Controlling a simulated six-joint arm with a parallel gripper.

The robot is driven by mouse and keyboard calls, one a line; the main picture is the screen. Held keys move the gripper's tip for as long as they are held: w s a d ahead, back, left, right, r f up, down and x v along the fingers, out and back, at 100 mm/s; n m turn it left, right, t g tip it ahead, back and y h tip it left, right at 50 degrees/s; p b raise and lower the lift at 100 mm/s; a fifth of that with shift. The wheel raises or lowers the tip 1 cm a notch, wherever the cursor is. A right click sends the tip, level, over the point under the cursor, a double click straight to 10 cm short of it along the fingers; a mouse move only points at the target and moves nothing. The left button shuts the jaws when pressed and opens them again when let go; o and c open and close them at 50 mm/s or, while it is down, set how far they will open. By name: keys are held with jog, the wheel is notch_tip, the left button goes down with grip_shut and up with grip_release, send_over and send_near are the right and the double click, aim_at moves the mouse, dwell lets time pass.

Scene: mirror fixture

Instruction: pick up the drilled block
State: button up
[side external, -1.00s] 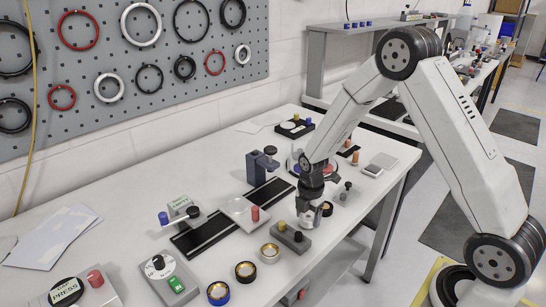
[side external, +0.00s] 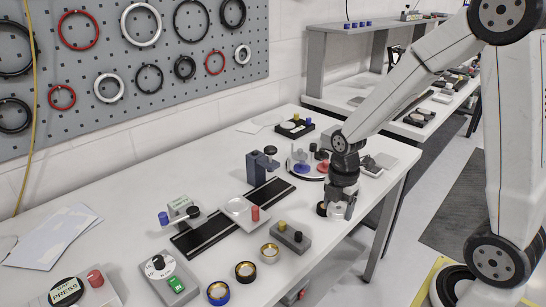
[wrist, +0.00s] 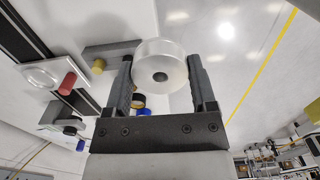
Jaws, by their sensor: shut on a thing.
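The drilled block (wrist: 158,56) is a pale, round, translucent piece with a dark hole in its face. In the wrist view it sits between the two grey fingers of my gripper (wrist: 160,66), which are shut on its sides.
The grey knob box (side external: 289,238) and brass-lined rings (side external: 269,253) stand further left. A round stand with blue and red pieces (side external: 307,168) is behind. The table's front edge is near.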

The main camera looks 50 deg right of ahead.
jog(key=shift+s+a+r, duration=0.1)
jog(key=shift+s+r, duration=0.25)
jog(key=shift+s, duration=0.4)
jog(key=shift+s+a+r, duration=0.15)
jog(key=shift+s+r, duration=0.2)
jog(key=shift+s, duration=0.45)
jog(key=shift+s+a+r, duration=0.1)
jog(key=shift+s+r, duration=0.25)
jog(key=shift+s, duration=0.4)
jog(key=shift+w, duration=0.1)
jog(key=w+a+f, duration=0.1)
jog(key=w+a, duration=0.1)
jog(key=w, duration=0.8)
jog(key=w+a+f, duration=0.2)
jog(key=w+a, duration=0.1)
jog(key=w, duration=0.8)
jog(key=w+a+f, duration=0.2)
jog(key=w, duration=0.8)
jog(key=shift+w+a, duration=0.35)
jog(key=shift+a, duration=0.05)
jog(key=shift+w+a, duration=0.15)
jog(key=shift+w, duration=0.05)
jog(key=shift+f, duration=0.2)
jog(key=shift+f, duration=1.75)
